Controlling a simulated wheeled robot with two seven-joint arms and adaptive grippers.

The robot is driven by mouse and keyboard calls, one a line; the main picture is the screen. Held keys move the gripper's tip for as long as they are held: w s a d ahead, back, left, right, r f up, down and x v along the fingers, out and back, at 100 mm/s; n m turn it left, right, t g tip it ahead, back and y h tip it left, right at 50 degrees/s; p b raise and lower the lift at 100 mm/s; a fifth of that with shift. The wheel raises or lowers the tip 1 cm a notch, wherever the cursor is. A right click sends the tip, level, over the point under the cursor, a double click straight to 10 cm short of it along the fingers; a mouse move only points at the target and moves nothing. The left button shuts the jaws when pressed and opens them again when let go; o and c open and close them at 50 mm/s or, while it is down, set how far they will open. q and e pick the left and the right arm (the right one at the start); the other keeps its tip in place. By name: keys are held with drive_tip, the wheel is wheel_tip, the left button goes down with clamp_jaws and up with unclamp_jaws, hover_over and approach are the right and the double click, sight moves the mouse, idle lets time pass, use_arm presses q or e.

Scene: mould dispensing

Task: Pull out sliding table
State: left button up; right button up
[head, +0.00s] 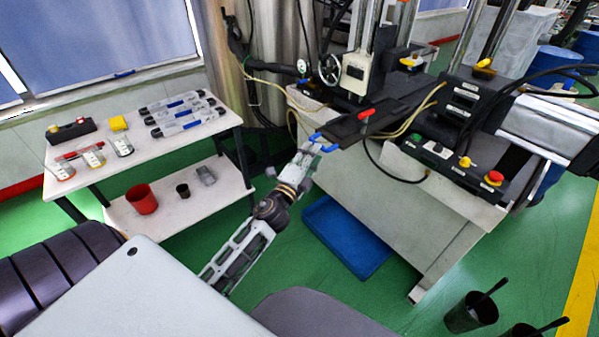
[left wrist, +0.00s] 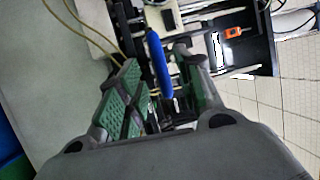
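The sliding table (head: 352,127) is a dark flat plate on the press machine, with a blue handle (head: 323,142) at its near left corner. My left gripper (head: 312,150) is at this handle in the head view. In the left wrist view, my left gripper (left wrist: 163,98) has its green pads apart. The blue handle (left wrist: 159,63) shows as an upright bar in the gap, near the fingertips. I see no clear contact of both pads with it. My right gripper is not in view.
A control box (head: 455,162) is to the right. A blue tray (head: 346,236) lies on the floor below. A white side table (head: 146,150) with bottles and tools stands left.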

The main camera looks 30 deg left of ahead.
use_arm(q)
drive_tip(key=s+f, duration=0.1)
drive_tip(key=s, duration=0.6)
drive_tip(key=shift+d, duration=0.15)
drive_tip(key=shift+f, duration=0.1)
idle(0.8)
